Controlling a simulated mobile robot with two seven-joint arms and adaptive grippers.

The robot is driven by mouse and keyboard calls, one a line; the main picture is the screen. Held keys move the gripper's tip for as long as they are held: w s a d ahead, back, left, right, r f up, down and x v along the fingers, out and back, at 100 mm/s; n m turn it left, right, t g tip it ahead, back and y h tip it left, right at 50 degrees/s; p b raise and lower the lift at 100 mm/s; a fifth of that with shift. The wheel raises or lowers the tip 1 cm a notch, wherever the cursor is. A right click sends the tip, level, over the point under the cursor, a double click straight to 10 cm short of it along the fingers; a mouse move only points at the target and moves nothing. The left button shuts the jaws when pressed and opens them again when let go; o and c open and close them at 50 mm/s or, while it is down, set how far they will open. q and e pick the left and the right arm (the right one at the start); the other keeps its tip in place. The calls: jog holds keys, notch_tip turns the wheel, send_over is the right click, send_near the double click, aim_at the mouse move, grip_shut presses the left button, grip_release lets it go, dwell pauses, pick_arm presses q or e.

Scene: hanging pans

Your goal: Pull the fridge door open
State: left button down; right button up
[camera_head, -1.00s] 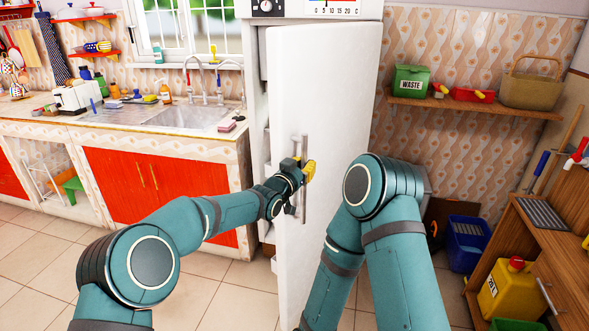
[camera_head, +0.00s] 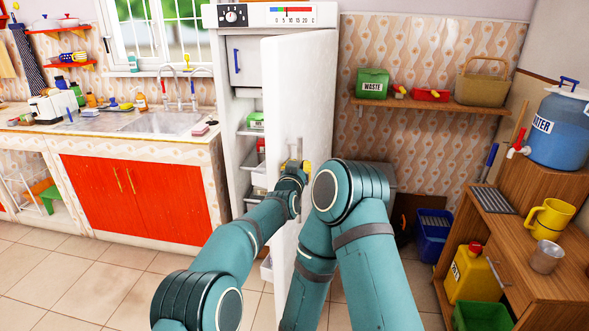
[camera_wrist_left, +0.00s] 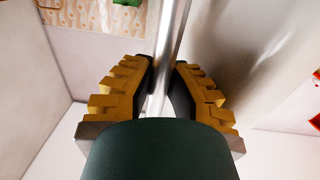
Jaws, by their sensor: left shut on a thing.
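The white fridge door (camera_head: 297,85) stands partly open in the head view, swung out to the right of the fridge body (camera_head: 222,110). Its upright metal handle (camera_head: 299,146) is partly hidden by my left gripper (camera_head: 297,172). In the left wrist view the yellow-padded fingers of my left gripper (camera_wrist_left: 165,85) are closed around the handle bar (camera_wrist_left: 175,35). Shelves with several items show inside the fridge, left of the door. My right arm stands in front of the door's lower right part; its gripper is out of view.
A counter with a sink (camera_head: 163,124) and red cupboards (camera_head: 120,185) is on the left. A wall shelf (camera_head: 435,104), a blue bin (camera_head: 433,240) and a wooden stand (camera_head: 515,245) are on the right. Tiled floor is clear at lower left.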

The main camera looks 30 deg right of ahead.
pick_arm(q)
jog(key=shift+s+d+f, duration=0.15)
jog(key=shift+s+d, duration=0.15)
dwell(0.4)
jog(key=c, duration=0.9)
grip_release()
jog(key=shift+s+a, duration=0.15)
jog(key=v, duration=1.1)
jog(key=shift+s+a, duration=0.2)
jog(key=shift+s, duration=0.1)
